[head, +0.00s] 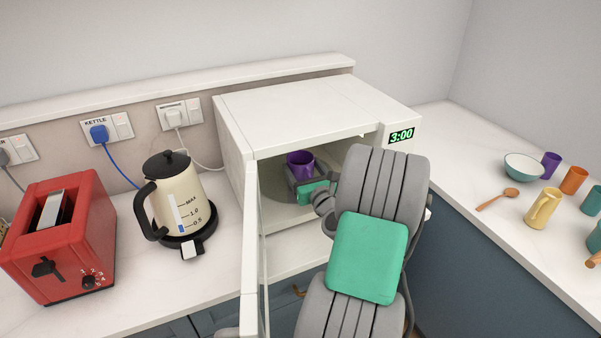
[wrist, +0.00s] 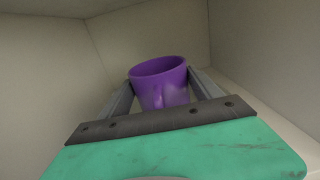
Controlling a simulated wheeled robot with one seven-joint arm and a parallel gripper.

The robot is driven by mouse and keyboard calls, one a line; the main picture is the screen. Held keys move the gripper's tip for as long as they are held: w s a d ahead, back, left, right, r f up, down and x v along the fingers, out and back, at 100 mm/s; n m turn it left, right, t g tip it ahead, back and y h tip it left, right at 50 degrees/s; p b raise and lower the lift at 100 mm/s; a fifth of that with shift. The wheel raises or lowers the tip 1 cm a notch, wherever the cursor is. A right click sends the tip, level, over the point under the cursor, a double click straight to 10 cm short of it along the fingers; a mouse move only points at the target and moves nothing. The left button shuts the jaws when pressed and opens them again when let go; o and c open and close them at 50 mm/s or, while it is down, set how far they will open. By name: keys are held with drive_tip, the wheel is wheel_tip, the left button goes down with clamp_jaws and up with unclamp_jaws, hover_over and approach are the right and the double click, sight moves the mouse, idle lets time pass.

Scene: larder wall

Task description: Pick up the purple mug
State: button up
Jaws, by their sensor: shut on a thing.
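The purple mug (head: 300,164) is inside the open white microwave (head: 285,110). In the wrist view the mug (wrist: 160,84) stands between the two grey fingers, its rim tilted slightly. My gripper (head: 302,180) reaches into the microwave and is shut on the mug; in the wrist view the fingers (wrist: 162,92) press on its left and right sides. The lower part of the mug is hidden behind the gripper's palm. I cannot tell whether its base touches the microwave floor.
The microwave door (head: 256,250) stands open to the left of my arm. A cream kettle (head: 178,195) and a red toaster (head: 62,240) stand further left. On the right counter are a bowl (head: 524,168), a wooden spoon (head: 497,199), a yellow jug (head: 542,209) and several cups.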

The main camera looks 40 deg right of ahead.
drive_tip(key=c, duration=1.3)
drive_tip(key=shift+r, duration=0.1)
drive_tip(key=shift+c, duration=0.7)
drive_tip(key=shift+r, duration=0.1)
